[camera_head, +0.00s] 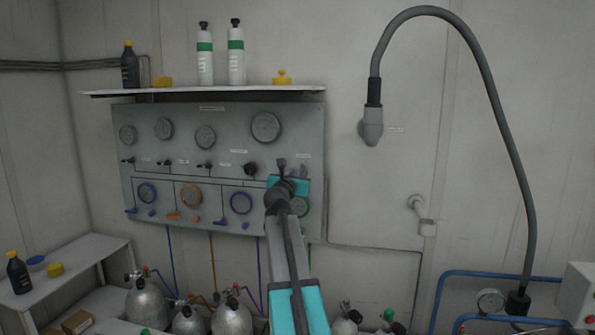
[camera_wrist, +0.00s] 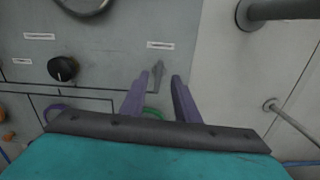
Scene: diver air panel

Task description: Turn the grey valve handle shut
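The grey valve handle (camera_wrist: 158,72) is on the grey panel, pointing up, below a white label at the panel's right side in the wrist view. My gripper (camera_wrist: 161,84) is open, with its two purple fingers apart. In the picture the handle stands between the fingertips; I cannot tell how far the fingers are from the panel, and no contact shows. In the head view my gripper (camera_head: 298,172) is at the panel's right part, and my arm hides most of the area around the handle.
The panel (camera_head: 225,115) carries several gauges, small black levers and coloured rings. A black knob (camera_wrist: 63,68) is left of the handle. A shelf (camera_head: 200,92) with bottles runs above. A hanging hose (camera_head: 490,90) and a wall pipe (camera_wrist: 290,118) are to the right. Cylinders (camera_head: 146,300) stand below.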

